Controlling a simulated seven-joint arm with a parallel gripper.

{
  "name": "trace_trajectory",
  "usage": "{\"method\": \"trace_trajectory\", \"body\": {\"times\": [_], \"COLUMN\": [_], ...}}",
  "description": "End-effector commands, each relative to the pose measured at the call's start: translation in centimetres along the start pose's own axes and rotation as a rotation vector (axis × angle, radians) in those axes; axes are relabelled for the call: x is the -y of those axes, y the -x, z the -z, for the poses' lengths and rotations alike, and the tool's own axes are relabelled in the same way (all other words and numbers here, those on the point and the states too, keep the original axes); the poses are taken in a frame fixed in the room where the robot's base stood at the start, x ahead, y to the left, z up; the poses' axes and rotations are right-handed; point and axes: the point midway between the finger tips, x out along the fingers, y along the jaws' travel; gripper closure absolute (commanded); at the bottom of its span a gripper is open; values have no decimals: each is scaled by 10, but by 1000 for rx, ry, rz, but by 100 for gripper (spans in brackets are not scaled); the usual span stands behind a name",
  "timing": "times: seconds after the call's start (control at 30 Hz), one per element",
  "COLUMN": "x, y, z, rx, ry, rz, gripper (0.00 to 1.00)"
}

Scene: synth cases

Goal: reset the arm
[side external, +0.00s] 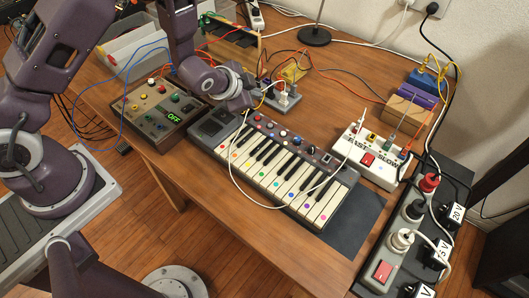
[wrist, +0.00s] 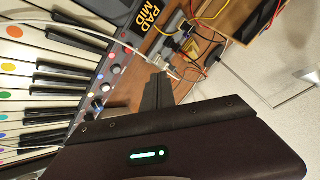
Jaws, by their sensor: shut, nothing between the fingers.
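My gripper (side external: 255,103) is over the back edge of a small keyboard (side external: 275,165), near its left-hand knobs. In the wrist view its dark fingers (wrist: 158,92) are together with nothing between them. The keyboard also shows at the left of the wrist view (wrist: 45,75), its keys marked with coloured dots. I cannot tell how far the fingers are above the keyboard and the table. My arm reaches in from the upper left of the side view.
A control box (side external: 165,110) reading OFF stands left of the keyboard. A white cable (side external: 232,180) loops over the keyboard. Several wires and plugs lie behind my gripper.

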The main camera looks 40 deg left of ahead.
Motion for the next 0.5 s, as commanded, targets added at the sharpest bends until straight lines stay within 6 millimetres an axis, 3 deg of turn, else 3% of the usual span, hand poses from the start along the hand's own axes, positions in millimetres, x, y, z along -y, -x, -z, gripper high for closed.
{"method": "trace_trajectory", "body": {"times": [0.17,0.27,0.37,0.5], "x": [3,19,42,60], "y": [3,27,81,182], "z": [2,16,35,42], "rx": [0,12,39,86], "ry": [11,88,230,418], "rz": [0,-12,-51,-120], "gripper": [100,100,100,100]}}
